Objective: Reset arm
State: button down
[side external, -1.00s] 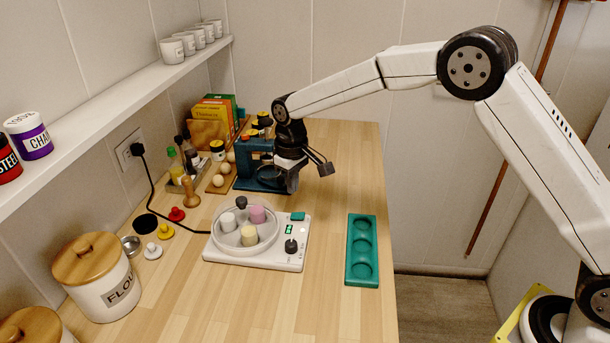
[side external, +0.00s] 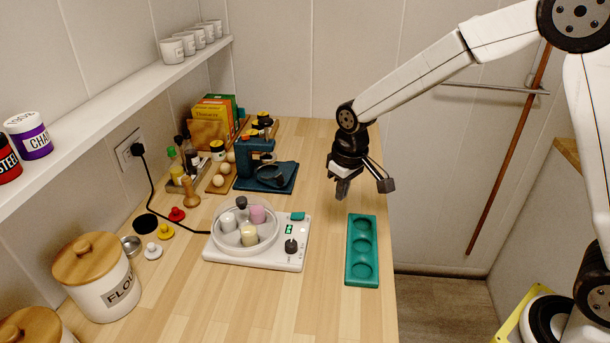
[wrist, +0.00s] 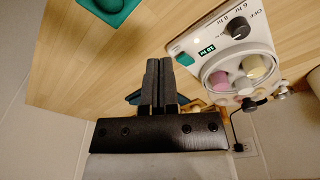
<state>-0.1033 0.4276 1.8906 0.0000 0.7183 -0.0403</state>
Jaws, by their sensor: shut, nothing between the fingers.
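My gripper (side external: 342,190) is shut and empty. It hangs above the bare wooden counter (side external: 320,290), behind the green tray and apart from everything. In the wrist view its closed fingers (wrist: 158,70) stand side by side with nothing between them. The arm reaches in from the right.
A white device (side external: 290,262) with a round clear-walled bowl (side external: 219,252) holds several small cylinders. The green tray (side external: 350,275) with three round hollows lies at the counter's right edge. A dark blue machine (side external: 252,165) stands behind. Flour canister (side external: 112,290) and wall shelf (side external: 120,95) are left.

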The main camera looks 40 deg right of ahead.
jog(key=s+d, duration=0.2)
jog(key=s, duration=0.6)
jog(key=s+d+f+m+t, duration=0.1)
jog(key=s+d, duration=0.1)
jog(key=s, duration=0.6)
jog(key=shift+s+d+f+m, duration=0.2)
jog(key=shift+d+f+m, duration=0.05)
jog(key=shift+d+m, duration=0.05)
